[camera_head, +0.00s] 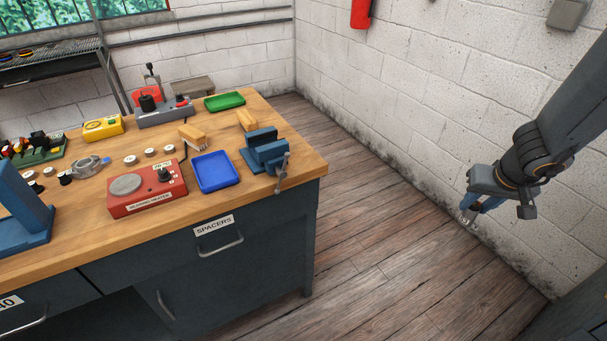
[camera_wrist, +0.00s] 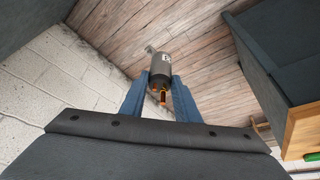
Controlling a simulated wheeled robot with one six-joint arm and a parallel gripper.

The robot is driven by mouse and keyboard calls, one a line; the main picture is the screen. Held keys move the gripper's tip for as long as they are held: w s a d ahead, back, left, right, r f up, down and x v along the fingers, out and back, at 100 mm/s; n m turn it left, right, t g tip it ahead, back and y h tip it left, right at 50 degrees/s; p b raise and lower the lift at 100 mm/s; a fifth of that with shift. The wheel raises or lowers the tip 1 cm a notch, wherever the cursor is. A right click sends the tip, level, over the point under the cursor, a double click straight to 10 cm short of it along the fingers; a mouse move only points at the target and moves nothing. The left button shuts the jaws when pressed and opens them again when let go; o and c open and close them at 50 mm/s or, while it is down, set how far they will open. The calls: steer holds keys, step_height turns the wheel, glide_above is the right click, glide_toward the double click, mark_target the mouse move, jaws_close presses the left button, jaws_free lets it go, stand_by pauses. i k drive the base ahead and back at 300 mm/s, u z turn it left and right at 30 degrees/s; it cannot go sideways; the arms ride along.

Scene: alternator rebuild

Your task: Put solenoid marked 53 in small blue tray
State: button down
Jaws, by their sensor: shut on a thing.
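My gripper (camera_head: 476,205) is up at the right in the head view, over the floor and well away from the workbench. In the wrist view its blue fingers (camera_wrist: 160,92) are shut on a dark cylindrical solenoid (camera_wrist: 160,64). The solenoid has a pale metal end, copper-coloured terminals and a white marking, which I cannot read fully. In the head view only a small bit of it shows below the fingers. The small blue tray (camera_head: 216,171) lies empty on the workbench, between the red bearing heater and the blue vise.
The bearing heater (camera_head: 148,194) stands left of the tray and the vise (camera_head: 265,153) right of it. Two brushes (camera_head: 194,135) lie behind. A green tray (camera_head: 225,101) is at the bench's (camera_head: 290,190) back. Open floor lies between bench and gripper; a white wall is behind.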

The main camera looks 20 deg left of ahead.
mark_target(214, 173)
steer(key=k, duration=0.75)
steer(key=u, duration=1.85)
steer(key=i, duration=0.5)
steer(key=u, duration=0.05)
